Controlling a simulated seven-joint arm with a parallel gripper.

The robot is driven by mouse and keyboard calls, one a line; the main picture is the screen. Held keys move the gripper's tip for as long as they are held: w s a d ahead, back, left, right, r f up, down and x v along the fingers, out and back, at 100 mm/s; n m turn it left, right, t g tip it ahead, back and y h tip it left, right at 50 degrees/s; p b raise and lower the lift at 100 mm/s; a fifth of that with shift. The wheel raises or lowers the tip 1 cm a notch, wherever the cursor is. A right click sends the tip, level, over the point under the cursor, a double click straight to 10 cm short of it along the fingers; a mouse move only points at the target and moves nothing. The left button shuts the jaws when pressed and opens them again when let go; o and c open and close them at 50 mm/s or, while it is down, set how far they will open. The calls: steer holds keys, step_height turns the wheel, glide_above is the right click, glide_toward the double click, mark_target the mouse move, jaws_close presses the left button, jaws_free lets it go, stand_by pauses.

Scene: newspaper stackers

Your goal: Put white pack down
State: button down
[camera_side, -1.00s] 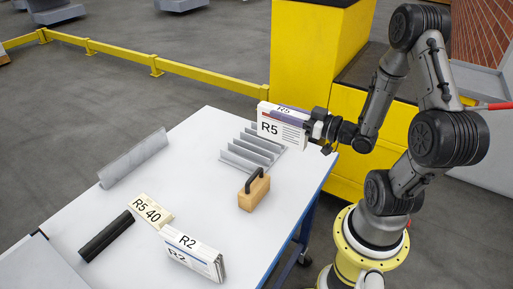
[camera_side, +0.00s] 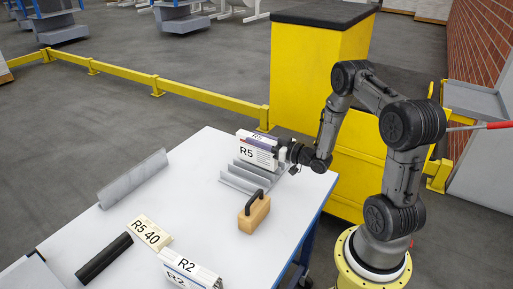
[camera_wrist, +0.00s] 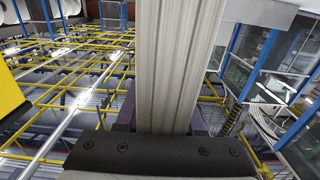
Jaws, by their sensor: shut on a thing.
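The white pack marked R5 (camera_side: 257,152) is held by my gripper (camera_side: 283,156) at the far right part of the table. The pack is upright, at the far end of the grey slotted rack (camera_side: 238,182). I cannot tell whether its bottom edge touches the rack. In the wrist view the layered edge of the pack (camera_wrist: 165,65) rises from the dark gripper body (camera_wrist: 155,155). The gripper is shut on the pack; the fingertips are mostly hidden.
A wooden block with a black handle (camera_side: 254,213) stands in front of the rack. A white R2 pack (camera_side: 192,270), an R5 40 card (camera_side: 151,233), a black roll (camera_side: 104,257) and a grey angled bar (camera_side: 133,178) lie on the white table (camera_side: 190,205). The table's middle is clear.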

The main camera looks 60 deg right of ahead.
mark_target(256, 148)
steer(key=shift+w+d+f, duration=0.1)
steer(key=shift+w+f, duration=0.05)
steer(key=shift+f, duration=0.7)
steer(key=shift+w+d+f, duration=0.1)
steer(key=shift+f, duration=0.75)
steer(key=shift+f, duration=0.2)
steer(key=c, duration=0.5)
jaws_free()
steer(key=shift+a, duration=0.1)
steer(key=shift+s+r, duration=0.1)
steer(key=shift+s, duration=0.15)
steer(key=s, duration=1.1)
steer(key=shift+s, duration=0.3)
